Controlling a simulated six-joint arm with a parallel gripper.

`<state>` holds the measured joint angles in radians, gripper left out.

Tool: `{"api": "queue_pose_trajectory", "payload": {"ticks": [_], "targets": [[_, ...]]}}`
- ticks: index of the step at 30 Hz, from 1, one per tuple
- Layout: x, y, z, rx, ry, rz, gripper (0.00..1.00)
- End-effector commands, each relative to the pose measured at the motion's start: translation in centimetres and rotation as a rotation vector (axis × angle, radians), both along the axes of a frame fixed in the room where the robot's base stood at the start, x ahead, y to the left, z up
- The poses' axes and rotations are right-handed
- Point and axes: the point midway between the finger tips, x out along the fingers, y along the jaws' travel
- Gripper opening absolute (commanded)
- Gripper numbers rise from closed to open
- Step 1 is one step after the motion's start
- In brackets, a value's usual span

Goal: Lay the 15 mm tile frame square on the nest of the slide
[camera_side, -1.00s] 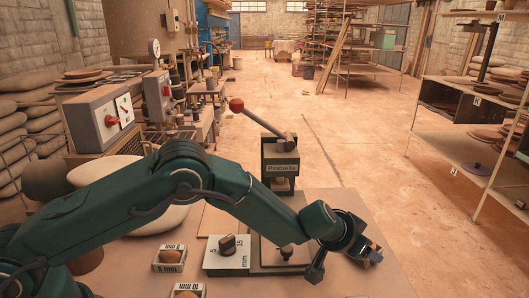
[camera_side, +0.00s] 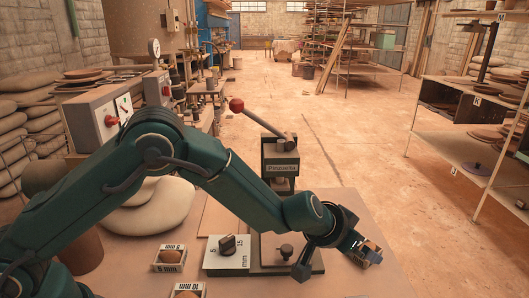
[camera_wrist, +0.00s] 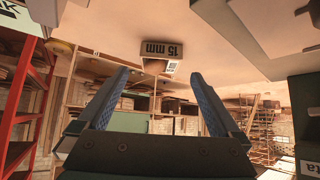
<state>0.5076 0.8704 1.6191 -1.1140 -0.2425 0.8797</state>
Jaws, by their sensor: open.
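My gripper (camera_side: 371,256) is at the right end of the arm in the side view, past the slide. In the wrist view my gripper (camera_wrist: 160,76) is open, with two blue-padded fingers and nothing between them. The 15 mm tile frame (camera_wrist: 169,50) lies on the table beyond the fingertips, its "15 mm" label upside down in that view. I cannot make it out in the side view. The slide (camera_side: 268,255) of the press lies left of my gripper and carries a small dark knob. The nest is hard to make out.
The press (camera_side: 280,160) has a red-knobbed lever. A dial block (camera_side: 228,258) marked 5 and 15 mm stands left of the slide. The 5 mm frame (camera_side: 169,258) and 10 mm frame (camera_side: 188,291) lie further left. The table right of the slide looks mostly clear.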

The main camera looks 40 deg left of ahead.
Motion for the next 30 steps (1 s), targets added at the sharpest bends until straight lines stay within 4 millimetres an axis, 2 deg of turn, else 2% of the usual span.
{"api": "queue_pose_trajectory", "payload": {"ticks": [5,8,11,15,21,26,30], "targets": [[-0.5,0.2,1.8,-0.022,-0.005,-0.008,1.0],[-1.1,0.5,4.5,-0.068,-0.006,-0.028,1.0],[-2.6,1.3,8.1,-0.122,0.001,-0.057,1.0],[-6.1,3.0,12.2,-0.168,0.033,-0.093,1.0],[-12.6,6.6,15.3,-0.167,0.098,-0.095,1.0],[-18.5,10.2,15.6,-0.12,0.163,-0.044,1.0],[-23.4,13.5,14.5,-0.06,0.221,0.041,1.0]]}}
